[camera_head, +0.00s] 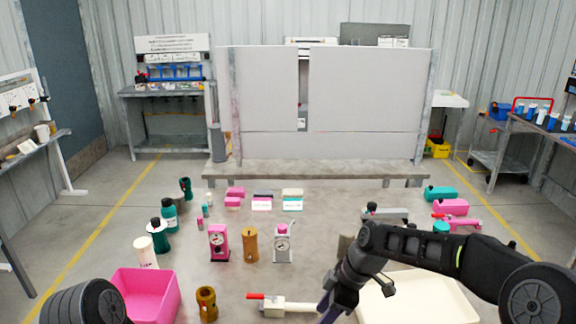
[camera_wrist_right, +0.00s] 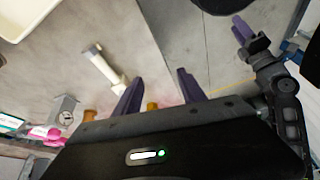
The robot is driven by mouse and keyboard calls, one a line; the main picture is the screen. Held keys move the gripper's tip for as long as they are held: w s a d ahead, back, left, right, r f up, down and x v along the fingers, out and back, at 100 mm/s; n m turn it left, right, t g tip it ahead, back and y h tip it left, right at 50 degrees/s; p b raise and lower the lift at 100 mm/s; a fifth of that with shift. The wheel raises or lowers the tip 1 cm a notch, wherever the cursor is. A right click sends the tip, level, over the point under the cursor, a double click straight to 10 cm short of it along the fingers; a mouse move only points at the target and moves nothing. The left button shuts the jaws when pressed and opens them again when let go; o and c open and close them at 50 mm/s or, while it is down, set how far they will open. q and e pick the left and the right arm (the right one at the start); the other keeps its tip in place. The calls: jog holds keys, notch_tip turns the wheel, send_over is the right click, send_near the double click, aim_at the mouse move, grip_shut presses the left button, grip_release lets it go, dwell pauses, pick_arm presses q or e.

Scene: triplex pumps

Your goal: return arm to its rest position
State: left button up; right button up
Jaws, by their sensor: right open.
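My right arm reaches in from the right in the head view, with its gripper (camera_head: 328,308) low over the table, overlapping the cream tray's left side. In the right wrist view its two purple fingers (camera_wrist_right: 160,92) stand apart, with nothing held between them. A white fitting with a red handle (camera_head: 285,306) lies on the table to the left of this gripper. My left arm shows only as a dark round joint at the lower left of the head view. A purple-fingered gripper, my left one (camera_wrist_right: 243,30), shows small in the right wrist view; its opening is unclear.
A pink bin (camera_head: 147,284) stands at the left and a cream tray (camera_head: 455,312) lies under my right forearm. A brown part (camera_head: 206,303), a pink device (camera_head: 219,242) and a white gauge unit (camera_head: 283,242) stand between them. Several bottles stand at the left; white panels (camera_head: 365,90) stand behind.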

jog(key=s+a+f+m+b, duration=0.1)
jog(key=s+f+m+b, duration=0.4)
jog(key=f, duration=0.7)
jog(key=s+a+f+m, duration=0.1)
jog(key=s+f+m, duration=0.45)
jog(key=f, duration=0.75)
jog(key=s+f+m+b, duration=0.2)
jog(key=s+f, duration=0.3)
jog(key=s, duration=0.3)
jog(key=s+d+f+m+b, duration=0.1)
jog(key=s+f+m+b, duration=0.1)
jog(key=s+f+m, duration=0.3)
jog(key=s+f, duration=0.1)
jog(key=s, duration=0.3)
jog(key=shift+f, duration=0.15)
